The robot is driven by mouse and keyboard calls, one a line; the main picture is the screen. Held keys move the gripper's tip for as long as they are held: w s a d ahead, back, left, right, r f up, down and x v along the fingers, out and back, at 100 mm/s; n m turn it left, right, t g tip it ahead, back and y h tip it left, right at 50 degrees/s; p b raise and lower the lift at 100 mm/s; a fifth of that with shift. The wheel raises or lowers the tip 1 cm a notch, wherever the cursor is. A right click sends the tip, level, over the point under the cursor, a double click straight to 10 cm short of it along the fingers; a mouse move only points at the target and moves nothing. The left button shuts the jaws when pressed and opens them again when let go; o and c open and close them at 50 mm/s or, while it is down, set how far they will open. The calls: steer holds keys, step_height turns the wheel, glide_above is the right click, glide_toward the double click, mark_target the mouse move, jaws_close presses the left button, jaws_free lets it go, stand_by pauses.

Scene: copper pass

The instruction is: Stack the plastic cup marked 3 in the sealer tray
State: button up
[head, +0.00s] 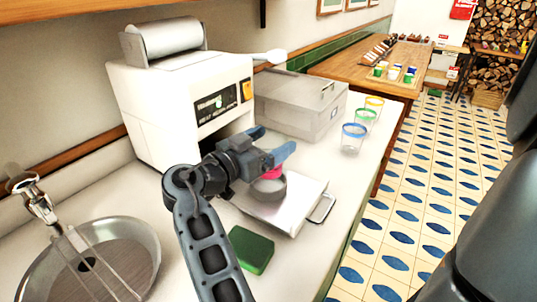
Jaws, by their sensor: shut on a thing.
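My gripper (275,142), with blue fingertips, is shut on a pink-rimmed cup (271,173) and holds it at the sealer tray. The cup is mostly hidden by my gripper, and I cannot read any mark on it. The sealer tray (301,191) is a flat silver plate with a handle, pulled out in front of the white sealer (165,104). A grey ring (267,193) stands on the tray, directly below the pink rim. I cannot tell how far the cup sits inside the ring.
Clear cups with blue (353,137), green (365,118) and orange (373,103) rims stand right of a grey lidded box (299,102). A green sponge (250,249) lies in front of the tray. A round sink basin (95,262) is at lower left. The counter's right edge drops to tiled floor.

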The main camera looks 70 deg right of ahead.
steer(key=shift+f, duration=2.05)
steer(key=shift+f, duration=0.2)
steer(key=o, duration=1)
steer(key=shift+o, duration=0.2)
steer(key=shift+r, duration=0.15)
steer(key=shift+w+a, duration=0.1)
steer(key=shift+w, duration=0.05)
steer(key=b+v, duration=0.1)
steer(key=v, duration=0.6)
steer(key=shift+a+b, duration=0.15)
steer(key=shift+b, duration=0.2)
steer(key=shift+r, duration=0.15)
